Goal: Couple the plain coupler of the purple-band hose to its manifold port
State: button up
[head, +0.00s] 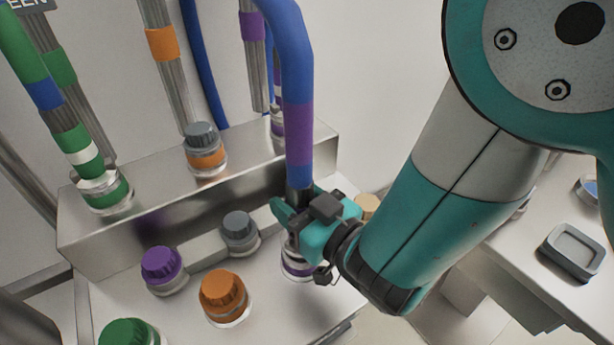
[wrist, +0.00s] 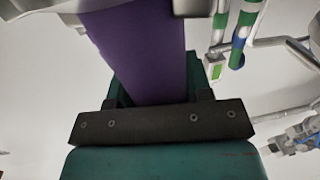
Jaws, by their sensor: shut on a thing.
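The blue hose with the purple band (head: 299,130) comes down from the top in the head view, and its lower end runs into my gripper (head: 303,215). My gripper is shut on it. In the wrist view the purple band (wrist: 145,50) fills the space between the jaws. A purple-and-white banded fitting (head: 297,268) shows just below my gripper; the jaws hide its top, and I cannot tell whether the hose end touches it. Another fitting with purple and white bands (head: 278,122) stands at the back on the metal manifold (head: 150,225), partly behind the hose.
On the manifold stand a grey-capped orange-band port (head: 205,155) and a port with a green hose (head: 100,185). Purple (head: 162,265), grey (head: 239,230), orange (head: 225,295) and green (head: 128,333) caps sit on the front ledge. A grey tray (head: 572,250) lies on the right bench.

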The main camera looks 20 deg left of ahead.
jog(key=shift+f+b, duration=0.65)
jog(key=shift+f, duration=0.2)
dwell(0.6)
jog(key=shift+f, duration=0.3)
jog(key=shift+b, duration=0.3)
jog(key=o, duration=1.3)
jog(key=shift+o, duration=0.2)
jog(key=shift+f, duration=0.1)
jog(key=shift+d, duration=0.15)
